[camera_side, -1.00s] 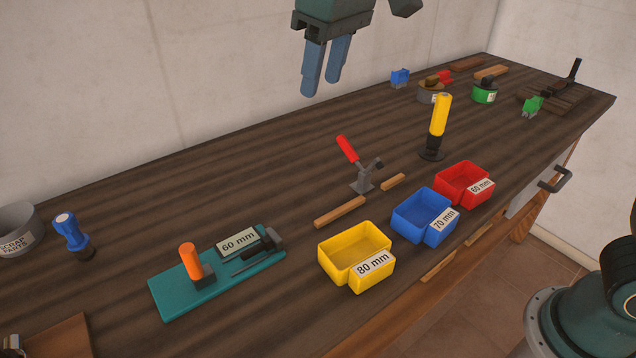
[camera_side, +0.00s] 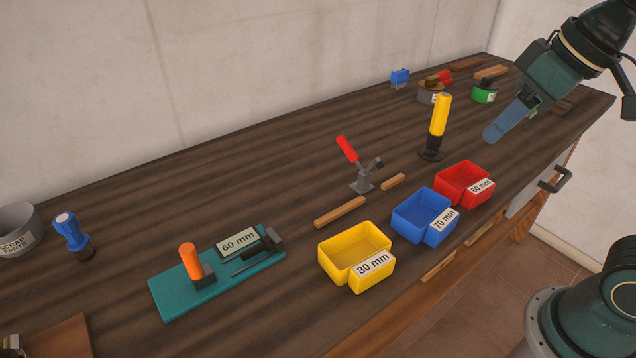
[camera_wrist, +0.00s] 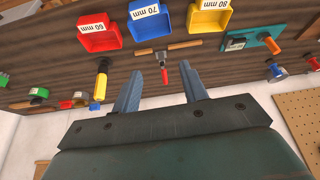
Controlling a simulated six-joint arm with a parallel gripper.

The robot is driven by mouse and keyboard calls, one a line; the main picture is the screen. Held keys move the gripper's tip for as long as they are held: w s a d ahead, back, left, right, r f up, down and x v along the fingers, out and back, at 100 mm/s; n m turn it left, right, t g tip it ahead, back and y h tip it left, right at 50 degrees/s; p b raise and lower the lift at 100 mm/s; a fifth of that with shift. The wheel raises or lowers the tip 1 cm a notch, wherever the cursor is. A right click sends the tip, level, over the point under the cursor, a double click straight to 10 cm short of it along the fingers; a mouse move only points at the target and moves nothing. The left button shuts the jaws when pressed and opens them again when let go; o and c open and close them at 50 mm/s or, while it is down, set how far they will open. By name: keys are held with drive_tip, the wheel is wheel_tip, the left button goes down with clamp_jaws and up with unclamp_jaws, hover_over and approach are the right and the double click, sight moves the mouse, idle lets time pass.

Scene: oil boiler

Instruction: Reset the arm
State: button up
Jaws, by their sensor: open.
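My gripper (camera_side: 490,138) is at the right of the side view, raised and tilted, with its blue fingers pointing down and left. In the wrist view my gripper (camera_wrist: 161,82) shows two blue fingers spread apart with nothing between them. Past the fingertips, the wrist view shows a toggle clamp with a red handle (camera_wrist: 165,76), apart from the fingers. In the side view the fingers overlap each other, and part of the bench's far right end is hidden behind the arm.
The wooden bench (camera_side: 230,175) carries yellow (camera_side: 345,235), blue (camera_side: 412,205) and red (camera_side: 455,172) bins. A yellow-handled tool (camera_side: 440,115) stands upright behind the red bin. A teal board (camera_side: 175,290) with an orange handle and a scrap can (camera_side: 18,212) are at left.

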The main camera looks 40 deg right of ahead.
drive_tip(key=s+d+f, duration=0.2)
drive_tip(key=s+f, duration=0.2)
drive_tip(key=s, duration=0.1)
drive_tip(key=shift+f+m+t, duration=0.15)
drive_tip(key=shift+m+t, duration=0.15)
drive_tip(key=shift+m, duration=0.1)
